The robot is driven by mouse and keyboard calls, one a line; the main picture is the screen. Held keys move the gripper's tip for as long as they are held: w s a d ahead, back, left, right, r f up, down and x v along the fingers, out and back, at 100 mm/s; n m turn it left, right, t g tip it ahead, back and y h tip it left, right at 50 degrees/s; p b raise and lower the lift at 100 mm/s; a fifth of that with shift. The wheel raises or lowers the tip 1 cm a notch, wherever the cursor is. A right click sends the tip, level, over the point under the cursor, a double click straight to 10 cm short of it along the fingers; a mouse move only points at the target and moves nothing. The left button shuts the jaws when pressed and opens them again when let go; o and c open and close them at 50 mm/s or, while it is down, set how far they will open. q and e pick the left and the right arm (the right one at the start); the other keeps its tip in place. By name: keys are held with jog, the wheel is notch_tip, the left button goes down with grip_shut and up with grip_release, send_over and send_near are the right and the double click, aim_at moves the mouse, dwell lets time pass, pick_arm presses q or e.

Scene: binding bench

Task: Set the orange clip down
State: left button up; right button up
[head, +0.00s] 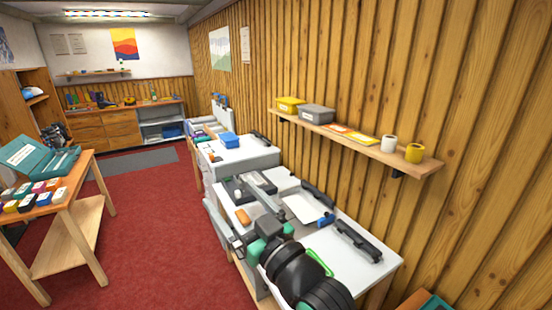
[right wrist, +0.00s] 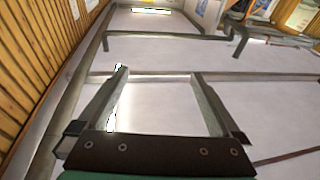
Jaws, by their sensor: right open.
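A small orange piece (head: 241,216), which looks like the orange clip, lies on the near white bench (head: 345,262) left of my right arm. It is too small to make out in detail. My right gripper (head: 246,240) is low over the bench's left side, close to the orange piece and apart from it. In the right wrist view the right gripper (right wrist: 157,75) has its two fingers wide apart, with only pale surface between them. The orange piece does not show in that view. My left gripper is out of view.
A black-handled tool (head: 357,242), a blue piece (head: 326,220) and a green piece (head: 318,262) lie on the bench. A wall shelf (head: 400,157) with boxes and mugs hangs above. A wooden table (head: 75,205) stands left, across open red floor.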

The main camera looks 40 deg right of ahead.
jog(key=s+a+r+t+y, duration=0.1)
jog(key=s+a+r+t, duration=0.1)
jog(key=s+r, duration=0.6)
jog(key=s+a+r+n+t+y, duration=0.1)
jog(key=s+a+r+t, duration=0.1)
jog(key=s+r+t, duration=0.3)
jog(key=s+r, duration=0.3)
jog(key=r, duration=0.4)
jog(key=shift+s+a+y, duration=0.3)
jog(key=shift+s+y, duration=0.05)
jog(key=shift+y, duration=0.05)
